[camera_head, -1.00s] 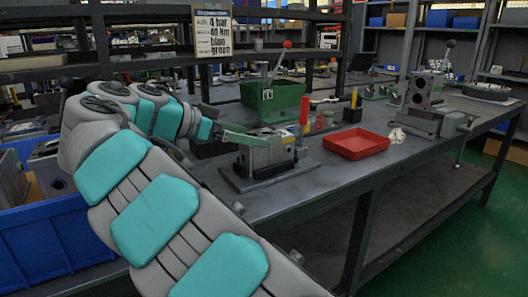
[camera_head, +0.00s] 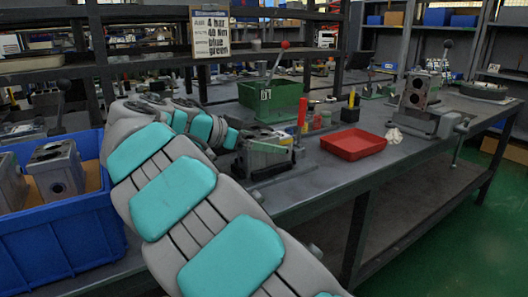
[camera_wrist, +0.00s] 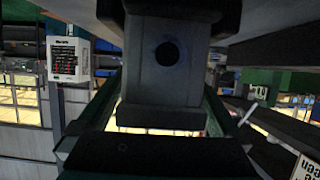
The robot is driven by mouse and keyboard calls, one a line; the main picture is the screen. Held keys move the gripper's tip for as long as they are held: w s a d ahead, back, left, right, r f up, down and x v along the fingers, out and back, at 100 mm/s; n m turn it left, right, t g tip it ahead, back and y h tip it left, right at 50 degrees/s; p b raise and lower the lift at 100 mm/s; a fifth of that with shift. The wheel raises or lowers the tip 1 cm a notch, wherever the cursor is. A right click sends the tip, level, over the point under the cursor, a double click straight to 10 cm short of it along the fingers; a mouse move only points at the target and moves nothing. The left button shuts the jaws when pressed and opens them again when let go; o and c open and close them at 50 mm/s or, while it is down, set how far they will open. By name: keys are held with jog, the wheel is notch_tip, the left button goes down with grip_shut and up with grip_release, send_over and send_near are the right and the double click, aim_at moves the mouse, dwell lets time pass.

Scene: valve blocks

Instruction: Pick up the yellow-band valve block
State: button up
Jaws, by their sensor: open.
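A grey valve block (camera_head: 278,163) stands on a dark base plate on the workbench, left of the red tray. My gripper (camera_head: 266,147) is at this block in the head view, its green fingers over the block's upper part. In the wrist view, a grey block with a dark round hole (camera_wrist: 166,85) fills the middle, between the open fingers of my gripper (camera_wrist: 160,112). I cannot tell whether the fingers touch it. More grey blocks sit in the blue bin, one with a round bore (camera_head: 58,172). I cannot make out a yellow band on any block.
A red tray (camera_head: 353,145), a green bin (camera_head: 273,98) and a red upright cylinder (camera_head: 302,112) stand near the block. The blue bin (camera_head: 65,245) is at the left. A lever machine (camera_head: 417,103) is farther right.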

grip_shut()
dwell(0.7)
